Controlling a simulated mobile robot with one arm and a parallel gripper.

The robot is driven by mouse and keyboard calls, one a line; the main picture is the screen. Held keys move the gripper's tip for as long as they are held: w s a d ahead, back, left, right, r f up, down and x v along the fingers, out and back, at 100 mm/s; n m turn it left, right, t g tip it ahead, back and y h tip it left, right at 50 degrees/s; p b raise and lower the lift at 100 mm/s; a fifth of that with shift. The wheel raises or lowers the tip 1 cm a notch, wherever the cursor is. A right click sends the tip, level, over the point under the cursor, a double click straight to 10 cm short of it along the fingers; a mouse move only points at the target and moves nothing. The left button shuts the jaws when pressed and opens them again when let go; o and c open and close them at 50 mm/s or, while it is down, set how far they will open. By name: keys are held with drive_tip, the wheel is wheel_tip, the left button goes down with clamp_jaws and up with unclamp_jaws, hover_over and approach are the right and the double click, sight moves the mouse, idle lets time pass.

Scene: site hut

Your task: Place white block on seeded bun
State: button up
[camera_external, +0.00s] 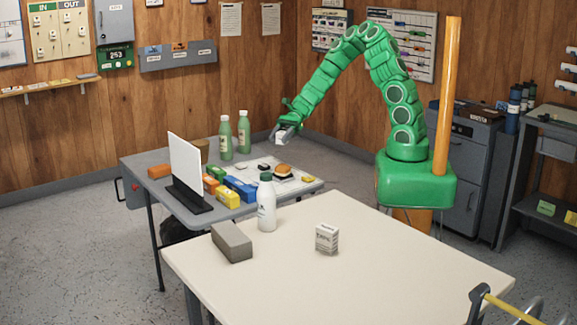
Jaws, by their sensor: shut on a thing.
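My gripper (287,132) hangs from the green arm above the back part of the grey table. It is shut on a small white block (280,137), which shows between the fingers, held well above the tabletop. The seeded bun (283,169) appears as a small brown rounded thing on a pale sheet on the grey table. It sits below the gripper in the picture, with a dark thing under or beside it. Its seeds are too small to make out. The block and the bun are apart.
The grey table (150,160) also bears two green bottles (244,134), several coloured blocks (240,188) and an upright white panel (185,162) on a dark base. The cream table (370,255) in front holds a white bottle (266,205), a grey block (231,241) and a small box (327,239).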

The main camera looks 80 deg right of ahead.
sight(281, 166)
drive_tip(key=shift+f, duration=4.4)
drive_tip(key=o, duration=1.1)
drive_tip(key=shift+f, duration=0.1)
